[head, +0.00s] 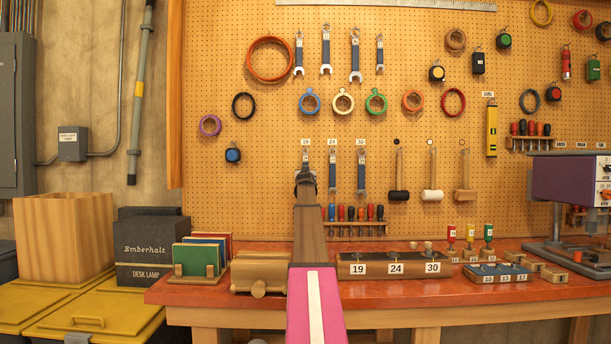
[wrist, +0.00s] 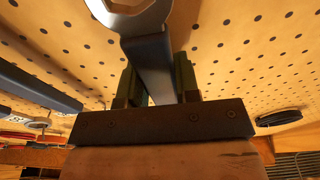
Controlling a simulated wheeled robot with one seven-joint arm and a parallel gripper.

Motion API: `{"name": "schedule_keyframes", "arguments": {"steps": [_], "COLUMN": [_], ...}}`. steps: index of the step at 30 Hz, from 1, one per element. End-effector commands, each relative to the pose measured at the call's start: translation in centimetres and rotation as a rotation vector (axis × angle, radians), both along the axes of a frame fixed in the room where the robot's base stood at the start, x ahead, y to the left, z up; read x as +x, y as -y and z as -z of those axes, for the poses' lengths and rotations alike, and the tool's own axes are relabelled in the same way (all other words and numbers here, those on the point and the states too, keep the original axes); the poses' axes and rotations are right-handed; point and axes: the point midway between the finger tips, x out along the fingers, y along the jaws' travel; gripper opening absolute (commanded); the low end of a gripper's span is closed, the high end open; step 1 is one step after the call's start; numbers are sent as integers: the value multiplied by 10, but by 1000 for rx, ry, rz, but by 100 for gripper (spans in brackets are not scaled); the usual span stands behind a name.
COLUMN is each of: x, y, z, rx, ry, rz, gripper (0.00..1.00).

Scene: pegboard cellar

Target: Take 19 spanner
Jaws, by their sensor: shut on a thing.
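The 19 spanner shows in the wrist view as a dark handle (wrist: 150,68) with a pale metal head, its top cut off by the frame edge. My gripper (wrist: 158,85) is shut on the handle, one finger on each side. In the head view my gripper (head: 305,178) is in front of the pegboard, below the 19 label (head: 305,142), and hides most of the spanner. I cannot tell if the spanner still touches its hook. The 24 spanner (head: 332,174) and 30 spanner (head: 361,174) hang upright to the right. A block (head: 420,256) marked 19, 24 and 30 lies on the bench.
Screwdrivers (head: 360,213) stand in a rack below the spanners. Mallets (head: 398,180) hang to the right. More unlabelled-looking spanners (head: 326,50) and rings (head: 344,99) hang above. The red bench (head: 190,293) holds boards and wooden blocks (head: 258,272). A purple machine (head: 570,180) stands at right.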

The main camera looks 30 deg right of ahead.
Motion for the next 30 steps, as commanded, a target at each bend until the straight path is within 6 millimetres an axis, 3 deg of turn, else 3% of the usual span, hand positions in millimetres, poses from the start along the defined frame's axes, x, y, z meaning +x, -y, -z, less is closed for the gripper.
{"name": "schedule_keyframes", "arguments": {"steps": [7, 14, 30], "x": [1, -29, -138], "y": [0, -18, -85], "z": [-14, -13, -12], "rx": [-1, 0, -1], "ry": [0, 0, 1], "rz": [0, 0, 0], "gripper": [2, 2, 2]}}
